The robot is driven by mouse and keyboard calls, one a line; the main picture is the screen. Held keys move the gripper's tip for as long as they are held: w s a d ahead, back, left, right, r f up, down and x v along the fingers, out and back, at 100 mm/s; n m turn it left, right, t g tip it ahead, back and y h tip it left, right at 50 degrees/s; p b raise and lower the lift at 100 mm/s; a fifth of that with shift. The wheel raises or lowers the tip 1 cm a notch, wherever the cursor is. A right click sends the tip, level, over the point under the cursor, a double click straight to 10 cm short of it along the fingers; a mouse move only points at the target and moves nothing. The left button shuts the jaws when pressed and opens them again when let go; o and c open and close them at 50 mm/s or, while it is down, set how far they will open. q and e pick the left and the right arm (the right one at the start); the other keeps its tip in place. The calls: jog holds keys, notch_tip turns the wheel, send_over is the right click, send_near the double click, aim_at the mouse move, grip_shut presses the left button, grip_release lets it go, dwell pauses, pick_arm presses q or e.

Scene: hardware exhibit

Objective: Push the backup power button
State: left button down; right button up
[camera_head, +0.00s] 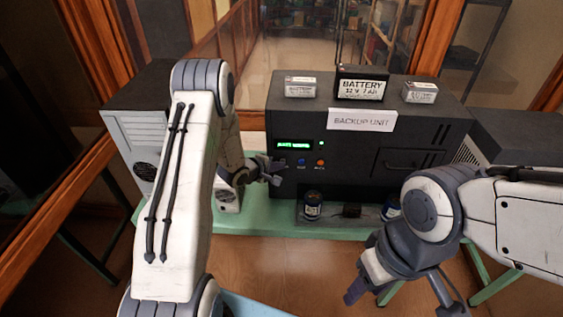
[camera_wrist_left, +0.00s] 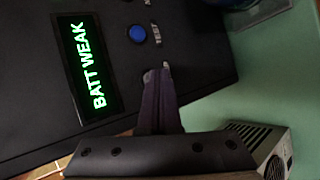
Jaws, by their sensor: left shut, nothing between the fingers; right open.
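The backup unit (camera_head: 350,165) is a black box labelled "BACKUP UNIT". Its green display (camera_head: 295,145) reads "BATT WEAK" in the left wrist view (camera_wrist_left: 90,65). A blue button (camera_head: 301,161) and an orange button (camera_head: 320,162) sit below and right of the display. The blue button, with "TEST" beside it, also shows in the left wrist view (camera_wrist_left: 137,33). My left gripper (camera_head: 276,171) is shut and empty in front of the panel, left of the blue button; its closed fingertips show in the left wrist view (camera_wrist_left: 157,75). My right gripper (camera_head: 398,292) is open and empty at the lower right.
A battery (camera_head: 361,86) and two smaller ones, left (camera_head: 300,88) and right (camera_head: 420,92), stand on top of the unit. A tray (camera_head: 342,225) with cylindrical items (camera_head: 312,206) lies in front on the green table (camera_head: 255,222). A white case (camera_head: 140,145) stands at the left.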

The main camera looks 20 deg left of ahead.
dwell(0.7)
pick_arm(q)
jog(key=shift+s+d, duration=0.1)
jog(key=shift+s, duration=0.3)
jog(key=shift+s, duration=0.1)
jog(key=s, duration=0.2)
jog(key=s+d, duration=0.1)
jog(key=s, duration=0.2)
jog(key=shift+s+d+p, duration=0.3)
jog(key=shift+d, duration=0.05)
